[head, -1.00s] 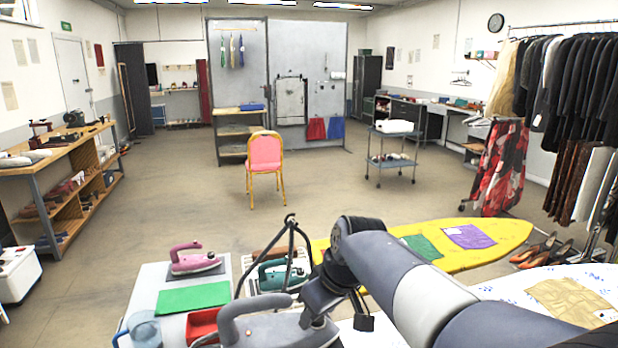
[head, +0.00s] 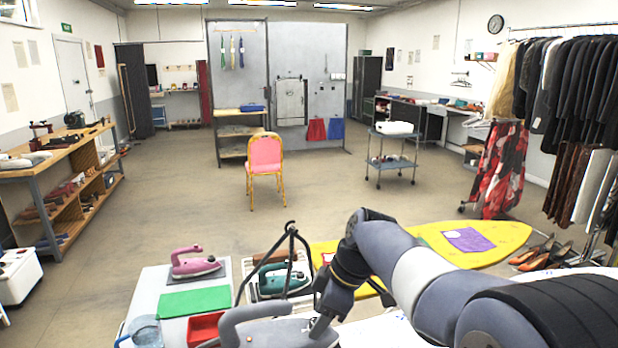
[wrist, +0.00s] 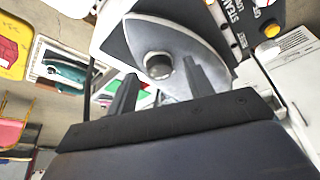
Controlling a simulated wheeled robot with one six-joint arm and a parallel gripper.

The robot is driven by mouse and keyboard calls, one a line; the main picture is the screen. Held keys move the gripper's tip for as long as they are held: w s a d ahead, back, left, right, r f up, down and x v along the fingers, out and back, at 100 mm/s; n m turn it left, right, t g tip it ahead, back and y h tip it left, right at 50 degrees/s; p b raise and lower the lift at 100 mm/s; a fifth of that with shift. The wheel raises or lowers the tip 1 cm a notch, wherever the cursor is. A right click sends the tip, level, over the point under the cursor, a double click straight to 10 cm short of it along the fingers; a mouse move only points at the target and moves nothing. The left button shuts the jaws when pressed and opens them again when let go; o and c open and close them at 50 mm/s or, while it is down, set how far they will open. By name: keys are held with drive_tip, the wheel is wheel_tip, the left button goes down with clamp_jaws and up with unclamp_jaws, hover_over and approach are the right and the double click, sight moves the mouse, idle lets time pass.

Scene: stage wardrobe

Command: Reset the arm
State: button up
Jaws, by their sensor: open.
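My arm reaches in from the lower right of the head view and bends down to my gripper (head: 322,326), beside a large grey iron (head: 262,332) at the bottom edge. In the wrist view my gripper (wrist: 160,88) shows two dark fingers spread apart with nothing held between them. The grey iron (wrist: 180,40) lies just beyond the fingers, its round dark knob near the gap. I cannot tell whether the fingers touch it.
A pink iron (head: 195,264), a green cloth (head: 195,298), a red tray (head: 205,326) and a teal iron (head: 284,280) crowd the front left. A yellow ironing board (head: 490,250) lies right of them. Open floor (head: 200,215) surrounds the pink chair (head: 265,156).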

drive_tip(key=shift+w+r+n+g+p, duration=0.1)
drive_tip(key=shift+n+g+p, duration=0.25)
drive_tip(key=shift+n, duration=0.45)
drive_tip(key=b+v, duration=0.1)
drive_tip(key=v, duration=0.9)
drive_tip(key=shift+r, duration=0.2)
